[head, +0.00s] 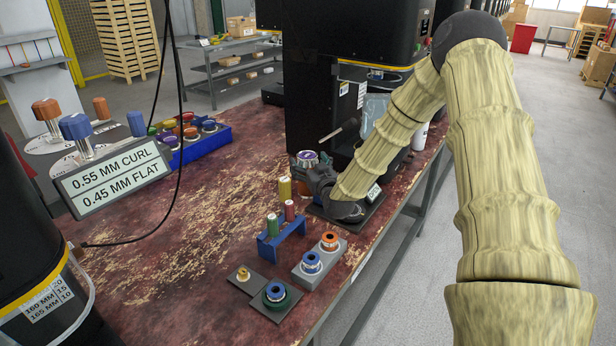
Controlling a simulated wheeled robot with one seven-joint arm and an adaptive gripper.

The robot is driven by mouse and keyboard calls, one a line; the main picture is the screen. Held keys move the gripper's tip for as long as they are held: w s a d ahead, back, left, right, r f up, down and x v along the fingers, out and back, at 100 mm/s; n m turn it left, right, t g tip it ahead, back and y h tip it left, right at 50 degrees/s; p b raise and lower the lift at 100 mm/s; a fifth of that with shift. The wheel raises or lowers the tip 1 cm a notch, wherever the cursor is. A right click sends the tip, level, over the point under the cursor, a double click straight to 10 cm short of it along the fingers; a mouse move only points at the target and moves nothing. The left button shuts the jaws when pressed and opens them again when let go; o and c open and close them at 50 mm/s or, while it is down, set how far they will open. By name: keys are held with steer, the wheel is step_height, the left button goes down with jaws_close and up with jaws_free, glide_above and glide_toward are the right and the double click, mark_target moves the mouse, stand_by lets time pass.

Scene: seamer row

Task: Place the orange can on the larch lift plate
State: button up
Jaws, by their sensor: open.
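My gripper (314,177) is at the front of the black machine, at the table's right side. It is dark and small in this view, and its jaws are open. A can-like piece (306,158) with a purple and white top stands just behind its fingers. Its body is partly hidden, so I cannot tell its colour or whether the fingers touch it. An orange-topped round piece (329,240) sits on a grey block (309,278) at the front edge. I cannot tell which of these is the orange can. No plate is readably marked larch.
Near the front are a blue-ringed piece (312,262), a green ring (275,292) and a blue rack (277,246). A yellow cylinder (285,189) stands left of my gripper. A sign (115,178) and blue tray (205,143) are at left. The middle table is clear.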

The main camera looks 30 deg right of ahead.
jaws_close()
stand_by(0.3)
steer(key=shift+r, duration=0.1)
